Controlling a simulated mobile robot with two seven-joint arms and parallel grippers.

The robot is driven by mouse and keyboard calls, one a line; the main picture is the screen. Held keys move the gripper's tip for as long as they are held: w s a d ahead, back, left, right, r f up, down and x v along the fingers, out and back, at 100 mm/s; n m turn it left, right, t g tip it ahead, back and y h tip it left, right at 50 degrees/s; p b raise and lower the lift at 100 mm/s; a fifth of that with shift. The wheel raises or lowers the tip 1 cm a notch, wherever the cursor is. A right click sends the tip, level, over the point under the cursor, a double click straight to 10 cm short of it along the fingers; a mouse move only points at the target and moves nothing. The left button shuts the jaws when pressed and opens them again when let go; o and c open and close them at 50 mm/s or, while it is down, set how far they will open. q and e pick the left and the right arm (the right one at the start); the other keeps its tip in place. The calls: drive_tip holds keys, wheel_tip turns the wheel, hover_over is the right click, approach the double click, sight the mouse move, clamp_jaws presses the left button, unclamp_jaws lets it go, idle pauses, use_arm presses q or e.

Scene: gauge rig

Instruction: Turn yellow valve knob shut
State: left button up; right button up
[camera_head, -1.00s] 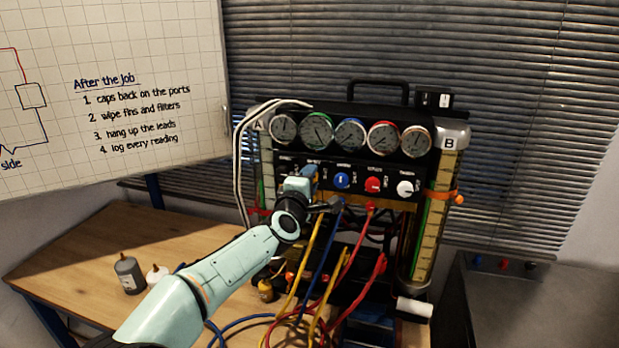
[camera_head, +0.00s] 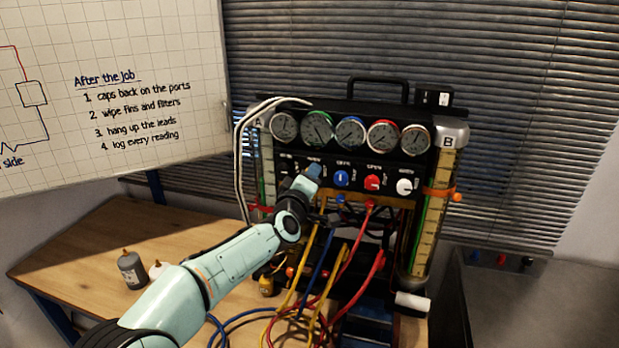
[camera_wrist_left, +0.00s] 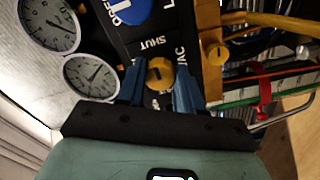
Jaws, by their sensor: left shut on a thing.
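The yellow valve knob (camera_wrist_left: 159,73) shows in the left wrist view on the black panel, near the lettering "SHUT" and "VAC". My left gripper (camera_wrist_left: 158,84) has its two blue fingers on either side of the knob and is shut on it. My right gripper is not in view.
Several round gauges (camera_head: 350,132) sit above the knobs. Yellow, blue and red hoses (camera_head: 344,270) hang below the panel, close to my left arm. A grey bottle (camera_head: 132,271) stands on the wooden table (camera_head: 90,250), whose left part is mostly clear.

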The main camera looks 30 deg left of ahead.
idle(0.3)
use_arm(q)
drive_tip(key=o, duration=1)
drive_tip(key=shift+o, duration=0.2)
drive_tip(key=shift+s, duration=0.1)
drive_tip(key=b+v, duration=0.1)
drive_tip(key=v, duration=1.2)
drive_tip(key=shift+b, duration=0.35)
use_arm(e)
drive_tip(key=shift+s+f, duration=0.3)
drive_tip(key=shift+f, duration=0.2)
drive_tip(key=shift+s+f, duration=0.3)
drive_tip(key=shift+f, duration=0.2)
use_arm(q)
drive_tip(key=shift+s+f, duration=0.1)
drive_tip(key=shift+s, duration=0.05)
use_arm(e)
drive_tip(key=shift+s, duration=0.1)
